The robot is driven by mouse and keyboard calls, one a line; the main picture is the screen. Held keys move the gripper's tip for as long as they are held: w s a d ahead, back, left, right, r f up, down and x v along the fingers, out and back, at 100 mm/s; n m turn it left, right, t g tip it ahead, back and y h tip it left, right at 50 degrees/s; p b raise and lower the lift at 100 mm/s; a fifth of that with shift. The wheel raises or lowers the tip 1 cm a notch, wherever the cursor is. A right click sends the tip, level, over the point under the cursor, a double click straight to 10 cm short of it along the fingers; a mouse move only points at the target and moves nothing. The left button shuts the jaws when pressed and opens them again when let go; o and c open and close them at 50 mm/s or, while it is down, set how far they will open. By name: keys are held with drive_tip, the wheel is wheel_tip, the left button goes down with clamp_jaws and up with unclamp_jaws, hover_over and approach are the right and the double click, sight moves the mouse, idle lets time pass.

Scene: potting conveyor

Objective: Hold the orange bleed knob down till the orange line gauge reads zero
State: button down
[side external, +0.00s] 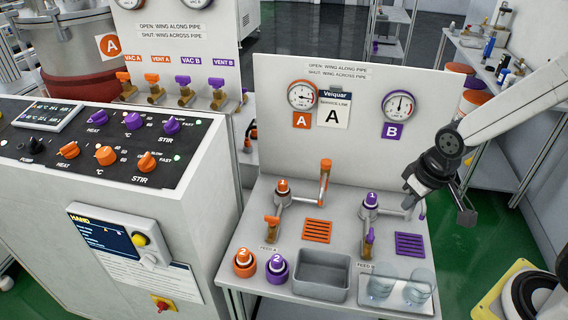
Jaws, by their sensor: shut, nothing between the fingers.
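The orange line gauge (301,95) is on the upright panel above an orange A tag; its needle seems to point right, off any clear number. Below it is the orange line's pipework, with an orange cap marked 1 (283,187), an orange-topped upright post (326,168) and an orange wing handle (272,222). I cannot tell for sure which orange part is the bleed knob. My gripper (467,217) is shut and empty, pointing down at the bench's right side, right of the purple line and well apart from the orange parts.
The purple cap marked 1 (371,200) and its pipework stand between my gripper and the orange line. Loose caps marked 2, orange (244,262) and purple (277,266), a grey bin (321,276) and clear cups (418,285) stand along the front. A control console (110,215) is left.

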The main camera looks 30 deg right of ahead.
drive_tip(key=w, duration=0.2)
wheel_tip(320, 180, up, 6)
drive_tip(key=n+t, duration=0.7)
drive_tip(key=n, duration=0.1)
hover_over(329, 163)
drive_tip(key=shift+f, duration=0.1)
drive_tip(key=shift+f+h, duration=0.3)
drive_tip(key=shift+f, duration=0.15)
drive_tip(key=shift+f, duration=3.95)
